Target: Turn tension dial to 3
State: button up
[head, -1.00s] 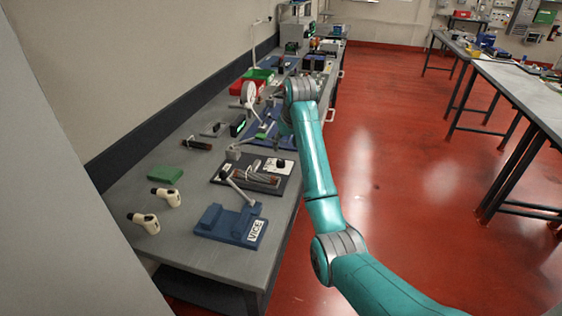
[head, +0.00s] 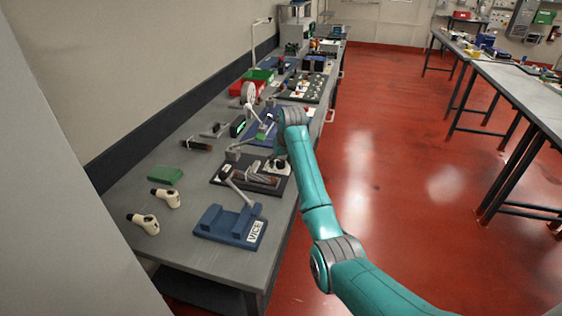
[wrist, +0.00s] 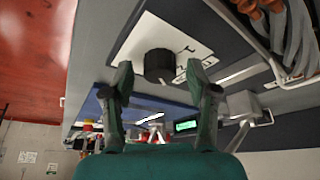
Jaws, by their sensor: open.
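The tension dial (wrist: 158,63) is a black round knob on a white plate (wrist: 137,38) with printed marks, in the wrist view. The marks are too small to read. My gripper (wrist: 160,76) is open, one finger on each side of the dial in the picture. I cannot tell whether the fingertips touch it. In the head view the white plate (head: 274,169) is at the right end of a black board (head: 278,188), and my wrist hangs over it, partly hiding the dial.
A blue vice (head: 222,224) stands at the front of the bench. A coiled bundle (head: 240,174) and a grey lever lie on the black board left of the dial. Two white hand tools (head: 166,197) and a green block (head: 165,175) are at the left. The red floor is clear.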

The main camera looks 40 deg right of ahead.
grip_shut()
jog(key=shift+m+g+h, duration=0.4)
jog(key=shift+m+h, duration=0.4)
jog(key=shift+m, duration=1.5)
grip_release()
jog(key=shift+a, duration=0.1)
jog(key=v, duration=1.2)
jog(key=shift+s, duration=0.1)
